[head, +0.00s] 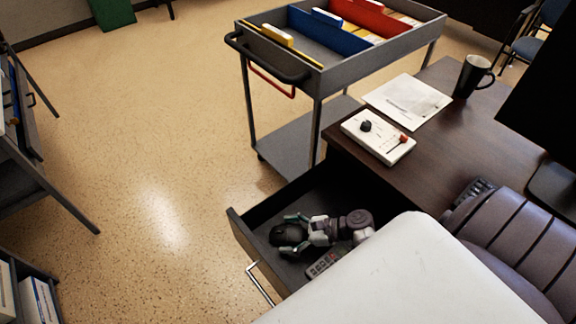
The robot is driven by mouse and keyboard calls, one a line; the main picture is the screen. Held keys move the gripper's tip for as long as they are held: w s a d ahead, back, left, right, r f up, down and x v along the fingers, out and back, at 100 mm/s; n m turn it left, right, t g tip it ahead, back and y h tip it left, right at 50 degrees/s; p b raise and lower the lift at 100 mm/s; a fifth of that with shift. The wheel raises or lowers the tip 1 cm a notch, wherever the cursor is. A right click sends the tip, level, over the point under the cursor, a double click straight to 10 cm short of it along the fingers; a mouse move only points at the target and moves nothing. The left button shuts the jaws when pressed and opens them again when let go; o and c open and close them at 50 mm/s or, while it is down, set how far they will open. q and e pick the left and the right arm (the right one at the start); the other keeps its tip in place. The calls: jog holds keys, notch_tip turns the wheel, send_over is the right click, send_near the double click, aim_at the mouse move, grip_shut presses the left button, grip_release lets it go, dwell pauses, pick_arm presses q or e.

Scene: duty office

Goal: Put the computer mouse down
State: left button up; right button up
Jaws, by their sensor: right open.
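The dark computer mouse (284,236) lies in the open desk drawer (240,228), toward its front end. My right gripper (293,233) reaches down into the drawer from the right. Its fingers are open, one on either side of the mouse. I cannot tell whether a finger touches it. The gripper covers part of the mouse. My left gripper does not show.
A remote-like object (322,266) lies in the drawer beside the gripper. The dark desk (440,150) holds a white control box (378,137), papers (408,99) and a black mug (473,76). A grey file cart (335,72) stands behind.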

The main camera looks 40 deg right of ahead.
aim_at(298, 233)
jog(key=v, duration=0.7)
jog(key=shift+s+d+r, duration=0.1)
jog(key=shift+s+d, duration=0.05)
